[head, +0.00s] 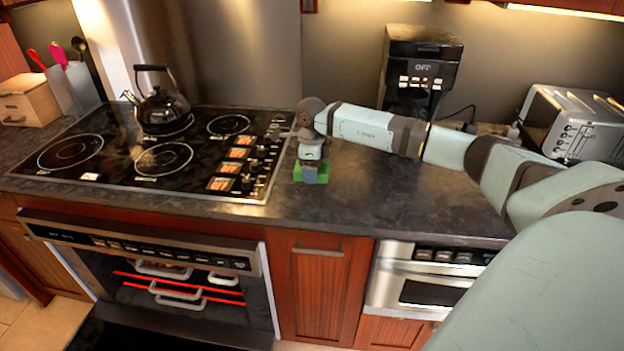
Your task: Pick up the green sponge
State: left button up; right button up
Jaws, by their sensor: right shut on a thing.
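The green sponge (323,175) is at the counter's front part, just right of the stove top. Its green ends show on both sides of my right gripper (311,174). My right arm comes in from the right, and its gripper points down over the sponge and is shut on it. The gripper hides the middle of the sponge. I cannot tell whether the sponge touches the counter or is slightly above it. My left gripper is not in view.
The black stove top (110,170) with a kettle (163,108) is to the left. A coffee maker (417,70) and a toaster (570,122) stand at the back right. The oven (165,280) below is open. The dark counter (400,205) right of the sponge is clear.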

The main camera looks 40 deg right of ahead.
notch_tip(320, 180, up, 16)
jog(key=shift+f+b, duration=0.25)
jog(key=shift+b, duration=0.2)
